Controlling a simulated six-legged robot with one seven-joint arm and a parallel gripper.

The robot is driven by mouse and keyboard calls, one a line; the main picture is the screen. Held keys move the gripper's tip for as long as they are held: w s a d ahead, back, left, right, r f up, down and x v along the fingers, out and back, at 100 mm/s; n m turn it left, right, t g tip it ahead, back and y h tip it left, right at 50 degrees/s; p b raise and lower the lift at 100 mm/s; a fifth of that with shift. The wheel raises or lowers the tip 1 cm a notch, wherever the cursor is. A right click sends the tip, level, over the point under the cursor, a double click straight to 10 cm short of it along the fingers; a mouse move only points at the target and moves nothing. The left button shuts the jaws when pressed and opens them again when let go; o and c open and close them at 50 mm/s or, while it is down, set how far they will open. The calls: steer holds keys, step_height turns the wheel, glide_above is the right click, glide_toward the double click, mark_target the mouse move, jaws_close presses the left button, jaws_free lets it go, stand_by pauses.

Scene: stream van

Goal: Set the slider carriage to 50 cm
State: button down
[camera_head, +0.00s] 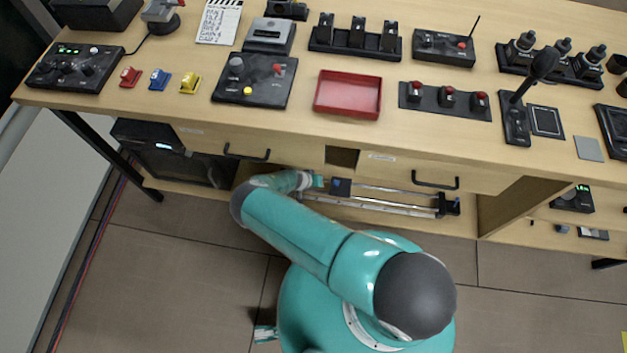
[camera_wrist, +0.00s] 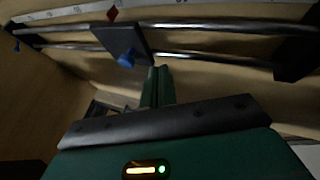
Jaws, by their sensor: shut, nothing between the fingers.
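The slider carriage is a dark plate (camera_head: 340,187) on two metal rails (camera_head: 385,197) on the shelf under the desk. In the wrist view the carriage (camera_wrist: 122,42) has a blue knob (camera_wrist: 126,60) on its face. A pale scale strip (camera_wrist: 60,13) runs behind the rails, with a red diamond marker (camera_wrist: 112,13) near the carriage; its numbers are too blurred to read. My gripper (camera_head: 319,181) is just left of the carriage in the head view. In the wrist view my gripper (camera_wrist: 159,72) is shut and empty, close beside the carriage; contact cannot be told.
A black end block (camera_head: 448,204) closes the slider's right end; a dark block (camera_wrist: 298,58) shows in the wrist view. Drawers with black handles (camera_head: 435,181) hang above the shelf. A black box (camera_head: 175,155) stands left. The desk top holds a red tray (camera_head: 348,95) and several control panels.

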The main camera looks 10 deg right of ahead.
mark_target(341, 185)
steer(key=d, duration=0.2)
steer(key=d+f, duration=0.1)
steer(key=d, duration=0.1)
steer(key=shift+s+d+f, duration=0.2)
steer(key=shift+d, duration=0.05)
steer(key=shift+d, duration=0.15)
